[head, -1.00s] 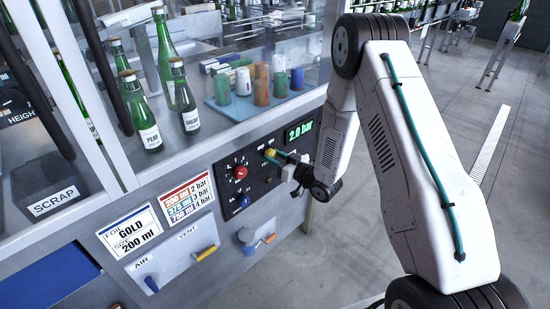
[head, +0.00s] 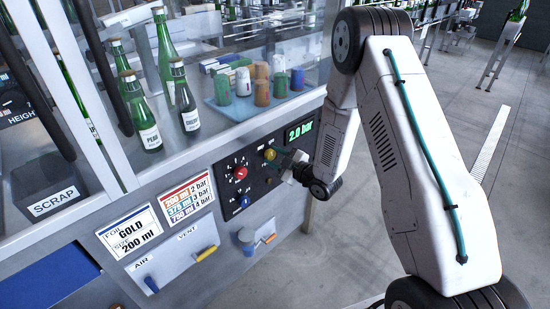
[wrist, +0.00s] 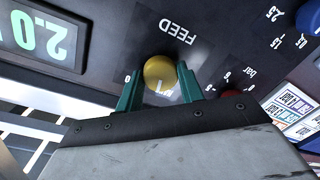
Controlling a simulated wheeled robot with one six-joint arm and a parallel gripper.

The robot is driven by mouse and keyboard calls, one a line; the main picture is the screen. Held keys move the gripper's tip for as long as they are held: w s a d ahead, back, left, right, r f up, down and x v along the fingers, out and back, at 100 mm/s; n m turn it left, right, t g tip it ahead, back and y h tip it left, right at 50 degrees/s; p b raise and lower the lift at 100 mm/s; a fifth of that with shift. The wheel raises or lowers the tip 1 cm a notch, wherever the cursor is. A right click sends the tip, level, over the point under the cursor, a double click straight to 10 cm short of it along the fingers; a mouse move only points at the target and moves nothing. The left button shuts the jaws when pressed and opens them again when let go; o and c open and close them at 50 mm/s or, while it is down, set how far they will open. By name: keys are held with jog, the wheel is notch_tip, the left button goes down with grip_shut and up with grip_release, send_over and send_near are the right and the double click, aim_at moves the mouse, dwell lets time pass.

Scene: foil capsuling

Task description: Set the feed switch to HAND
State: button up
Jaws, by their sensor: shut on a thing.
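The yellow feed knob (head: 270,154) is on the black control panel (head: 228,163), left of the green pressure display. In the wrist view the yellow knob (wrist: 160,74) sits under the upside-down FEED lettering and bears a pale pointer line. My gripper (wrist: 158,84) has one teal finger on each side of it and is shut on it. In the head view my gripper (head: 281,158) reaches the knob from the right. The switch position labels are mostly hidden behind the fingers, so I cannot read the setting.
A red knob (head: 240,172) and a blue knob (head: 244,200) are left of the feed knob. The display (head: 300,130) reads 2.0 bar. Green bottles (head: 150,125) and a blue tray (head: 238,108) of capsules stand behind the glass above. Open floor lies to the right.

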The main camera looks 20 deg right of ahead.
jog(key=shift+n+h, duration=0.3)
jog(key=shift+n, duration=1.9)
jog(key=o, duration=1)
jog(key=v, duration=0.8)
jog(key=shift+a, duration=0.1)
jog(key=shift+w, duration=0.1)
